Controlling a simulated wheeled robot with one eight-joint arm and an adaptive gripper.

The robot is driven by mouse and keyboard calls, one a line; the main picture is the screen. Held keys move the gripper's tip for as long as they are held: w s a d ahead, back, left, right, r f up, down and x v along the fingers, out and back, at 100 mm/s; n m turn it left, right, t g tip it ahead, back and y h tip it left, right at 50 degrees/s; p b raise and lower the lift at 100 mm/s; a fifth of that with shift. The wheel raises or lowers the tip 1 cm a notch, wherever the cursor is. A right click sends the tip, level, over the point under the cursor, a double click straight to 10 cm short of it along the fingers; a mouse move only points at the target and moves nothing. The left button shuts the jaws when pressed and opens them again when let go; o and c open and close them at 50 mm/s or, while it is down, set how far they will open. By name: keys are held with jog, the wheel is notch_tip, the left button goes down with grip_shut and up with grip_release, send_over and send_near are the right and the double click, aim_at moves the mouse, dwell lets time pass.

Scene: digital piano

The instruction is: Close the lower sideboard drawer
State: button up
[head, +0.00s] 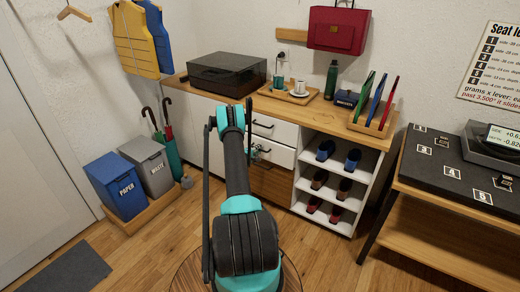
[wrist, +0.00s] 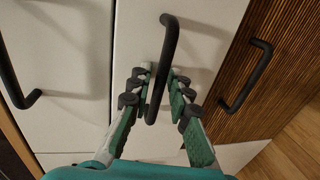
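The sideboard (head: 180,96) has a white upper drawer (head: 285,131) and a white lower drawer (head: 281,155) beneath it, above a brown wood-grain front (head: 272,184). The lower drawer seems to stand slightly proud of the fronts around it; how far is hard to tell. In the wrist view the lower drawer (wrist: 205,30) fills the middle. Its black bar handle (wrist: 169,42) passes between the two fingers of my gripper (wrist: 158,85). The fingers are apart, one on each side of the handle, with small gaps visible. In the head view my arm partly hides the drawers and gripper.
The brown front (wrist: 270,70) has its own black handle (wrist: 247,76) beside my right finger. An open shoe shelf (head: 300,180) adjoins the drawers. Blue (head: 118,185) and grey (head: 150,163) bins stand left. A table (head: 430,195) stands right. Floor between is clear.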

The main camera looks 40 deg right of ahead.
grip_shut()
dwell(0.3)
jog(key=shift+w+d+r, duration=0.1)
jog(key=shift+w+d, duration=0.15)
jog(key=shift+d, duration=0.35)
jog(key=shift+w+d, duration=0.2)
jog(key=shift+d, duration=0.35)
grip_release()
jog(key=shift+d, duration=0.1)
